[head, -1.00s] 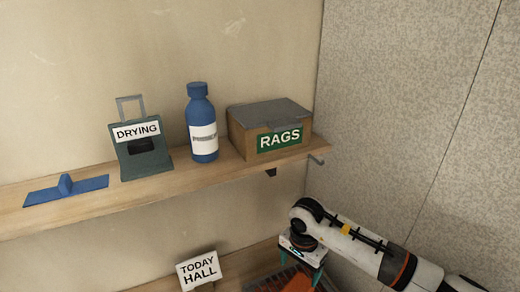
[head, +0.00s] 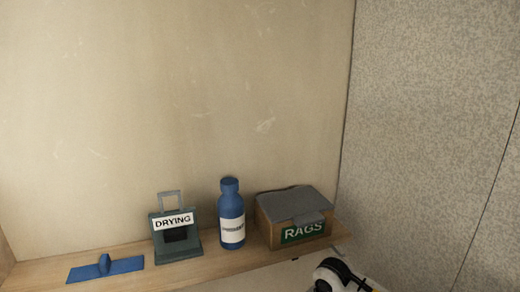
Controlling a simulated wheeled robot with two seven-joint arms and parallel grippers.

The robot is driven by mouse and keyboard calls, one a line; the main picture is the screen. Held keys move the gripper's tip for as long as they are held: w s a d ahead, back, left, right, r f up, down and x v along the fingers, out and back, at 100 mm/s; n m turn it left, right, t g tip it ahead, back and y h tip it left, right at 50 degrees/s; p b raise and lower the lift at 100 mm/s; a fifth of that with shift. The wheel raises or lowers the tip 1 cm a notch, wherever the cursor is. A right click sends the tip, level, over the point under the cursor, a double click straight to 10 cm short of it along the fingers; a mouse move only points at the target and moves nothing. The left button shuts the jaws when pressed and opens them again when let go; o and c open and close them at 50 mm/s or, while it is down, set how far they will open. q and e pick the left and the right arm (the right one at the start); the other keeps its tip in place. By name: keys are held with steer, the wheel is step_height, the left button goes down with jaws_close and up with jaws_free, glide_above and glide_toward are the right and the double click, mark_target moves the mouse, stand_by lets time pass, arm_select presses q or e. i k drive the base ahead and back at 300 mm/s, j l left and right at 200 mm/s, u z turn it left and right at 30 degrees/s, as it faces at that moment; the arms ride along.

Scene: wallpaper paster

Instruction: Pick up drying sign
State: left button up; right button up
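The drying sign (head: 177,240) is a dark green-grey stand with a grey loop handle on top and a white label reading DRYING. It stands upright on the wooden shelf (head: 215,266), between a blue flat tool and a blue bottle. No gripper touches it. A white and black part of my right arm shows at the bottom right edge, below the shelf, but its gripper is out of the frame. My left gripper does not show.
The blue flat tool (head: 105,268) lies left of the sign. The blue bottle (head: 231,215) stands close on its right. A RAGS box (head: 296,215) with a grey lid sits at the shelf's right end, near the textured side wall (head: 430,130). The wall above the shelf is bare.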

mark_target(174, 233)
steer(key=k+j, duration=0.65)
steer(key=k, duration=0.25)
